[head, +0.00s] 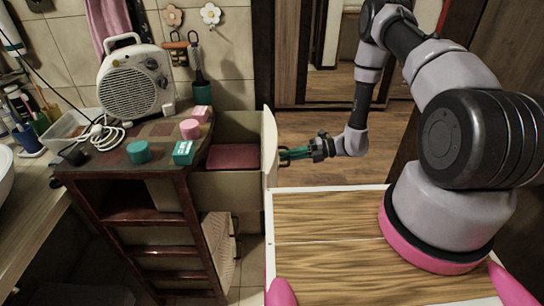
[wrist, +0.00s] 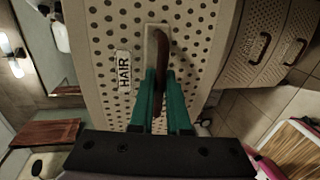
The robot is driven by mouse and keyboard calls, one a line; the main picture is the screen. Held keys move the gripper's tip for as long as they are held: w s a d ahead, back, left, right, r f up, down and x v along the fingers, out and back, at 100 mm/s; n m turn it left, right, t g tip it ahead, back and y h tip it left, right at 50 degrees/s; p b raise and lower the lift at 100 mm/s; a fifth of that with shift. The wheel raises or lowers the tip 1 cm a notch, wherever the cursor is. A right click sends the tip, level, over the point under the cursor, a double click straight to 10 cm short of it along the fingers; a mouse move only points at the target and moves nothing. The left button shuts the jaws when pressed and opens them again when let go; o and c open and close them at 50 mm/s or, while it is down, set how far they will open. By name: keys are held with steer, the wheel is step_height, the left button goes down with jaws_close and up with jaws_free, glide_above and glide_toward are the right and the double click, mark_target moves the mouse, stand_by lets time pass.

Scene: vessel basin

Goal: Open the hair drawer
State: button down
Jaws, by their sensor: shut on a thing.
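The hair drawer (head: 225,180) is a cream drawer at the top of the dark wooden cabinet. In the head view it stands pulled out to the right, and a dark red item (head: 233,157) shows inside it. In the wrist view its perforated front (wrist: 98,60) carries a "HAIR" label (wrist: 124,72) and a brown curved handle (wrist: 163,50). My gripper (head: 287,154), with green fingers, is at the outer side of the drawer front. In the wrist view the fingers (wrist: 160,82) are closed around the handle.
A fan heater (head: 135,83), a teal jar (head: 138,151) and small boxes sit on the cabinet top (head: 110,158). A lower perforated drawer (head: 222,255) also sticks out. Wooden floor (head: 310,125) is open beyond my gripper.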

steer(key=shift+f+v, duration=0.25)
steer(key=shift+v, duration=0.85)
steer(key=c, duration=0.9)
jaws_free()
steer(key=shift+d, duration=0.1)
steer(key=v, duration=1)
steer(key=shift+d+r, duration=0.1)
steer(key=shift+d, duration=0.25)
steer(key=shift+r, duration=0.1)
